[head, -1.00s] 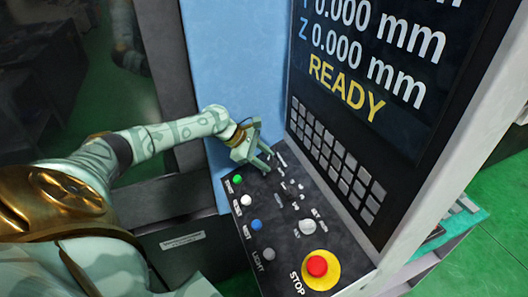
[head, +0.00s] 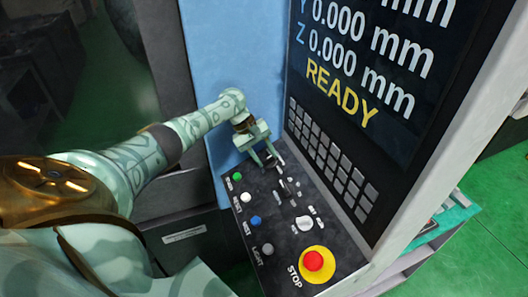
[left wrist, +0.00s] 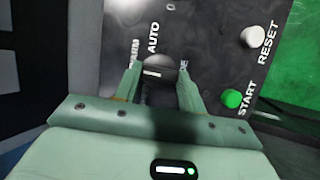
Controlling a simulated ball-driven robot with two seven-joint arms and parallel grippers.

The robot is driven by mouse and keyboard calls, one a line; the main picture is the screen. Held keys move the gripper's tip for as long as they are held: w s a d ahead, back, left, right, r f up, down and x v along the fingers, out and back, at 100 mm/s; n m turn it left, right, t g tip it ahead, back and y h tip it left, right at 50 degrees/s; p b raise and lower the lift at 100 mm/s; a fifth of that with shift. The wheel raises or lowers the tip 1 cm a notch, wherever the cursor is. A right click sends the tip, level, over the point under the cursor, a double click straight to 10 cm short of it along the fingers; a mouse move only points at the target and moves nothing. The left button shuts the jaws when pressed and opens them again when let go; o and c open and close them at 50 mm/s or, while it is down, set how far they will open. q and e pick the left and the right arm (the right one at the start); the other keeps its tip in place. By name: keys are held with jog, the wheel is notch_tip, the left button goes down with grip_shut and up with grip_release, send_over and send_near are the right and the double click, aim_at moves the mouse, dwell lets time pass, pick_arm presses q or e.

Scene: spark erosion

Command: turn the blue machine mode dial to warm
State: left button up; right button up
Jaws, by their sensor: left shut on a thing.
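The mode dial (left wrist: 160,68) is a dark round knob with a white mark on the machine's black control panel (head: 278,215). In the left wrist view, printed words WARM and AUTO stand beyond it, WARM at left and AUTO near the middle; a third word at right is mostly covered. The white mark lies toward the left side of the knob. My left gripper (left wrist: 160,72) is shut on the dial, one finger on each side. In the head view, my left gripper (head: 268,160) reaches the panel's far end and largely hides the dial. My right gripper is not in view.
Near the dial are a green START button (head: 238,176) and a white RESET button (head: 246,197). A blue button (head: 255,221), a white knob (head: 305,223) and a red STOP button (head: 313,261) sit closer. The screen (head: 385,70) reading READY and its keypad (head: 330,160) rise at right.

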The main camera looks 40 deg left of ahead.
pick_arm(q)
jog(key=shift+d+m+g+y+p, duration=0.1)
jog(key=shift+m+g+y+p, duration=0.4)
jog(key=shift+m, duration=1.4)
jog(key=o, duration=1)
